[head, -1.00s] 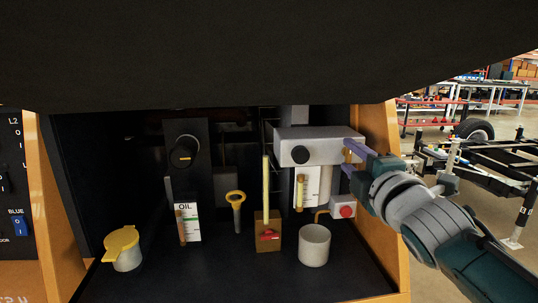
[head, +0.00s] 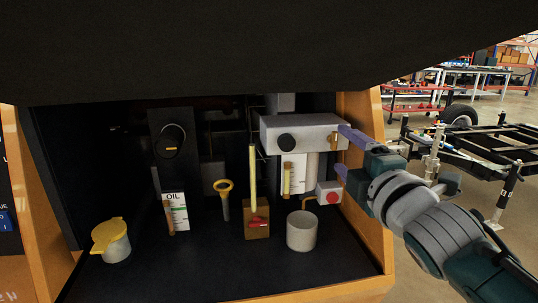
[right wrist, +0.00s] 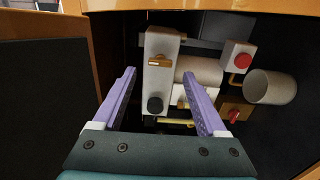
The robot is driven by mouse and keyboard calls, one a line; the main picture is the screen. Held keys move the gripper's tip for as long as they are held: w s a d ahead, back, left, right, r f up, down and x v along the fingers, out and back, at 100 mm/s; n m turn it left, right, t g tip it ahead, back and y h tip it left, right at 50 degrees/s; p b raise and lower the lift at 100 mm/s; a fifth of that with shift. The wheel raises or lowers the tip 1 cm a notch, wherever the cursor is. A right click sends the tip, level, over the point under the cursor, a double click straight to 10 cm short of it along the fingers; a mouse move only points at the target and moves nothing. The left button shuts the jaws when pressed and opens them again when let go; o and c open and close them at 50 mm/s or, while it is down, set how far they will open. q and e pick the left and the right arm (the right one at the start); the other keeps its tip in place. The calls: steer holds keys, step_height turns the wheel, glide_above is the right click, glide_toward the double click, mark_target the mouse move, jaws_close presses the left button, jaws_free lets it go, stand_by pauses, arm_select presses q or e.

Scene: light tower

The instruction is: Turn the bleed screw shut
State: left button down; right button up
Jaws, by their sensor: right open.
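The bleed screw appears to be the small brass piece (head: 334,141) on the right end of the grey block (head: 300,132). In the right wrist view the brass piece (right wrist: 159,62) lies crosswise on the white-grey block face (right wrist: 160,88). My right gripper (head: 341,150) is open, with its purple fingers pointing at that end of the block. In the right wrist view the gripper (right wrist: 158,76) has nothing between its fingers, and the brass piece shows beyond them, roughly centred. I cannot tell the exact gap to it. My left gripper is not in view.
Below the block are a red button box (head: 328,193), a light grey cup (head: 301,231) and a brown box with a red lever (head: 257,222). A yellow-ringed dipstick (head: 224,194) and a yellow-lidded filler (head: 112,240) stand further left. The orange cabinet post (head: 366,200) is close to my right arm.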

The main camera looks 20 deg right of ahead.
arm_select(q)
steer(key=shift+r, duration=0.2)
arm_select(e)
steer(key=v, duration=0.6)
steer(key=shift+s, duration=0.15)
steer(key=shift+a, duration=0.1)
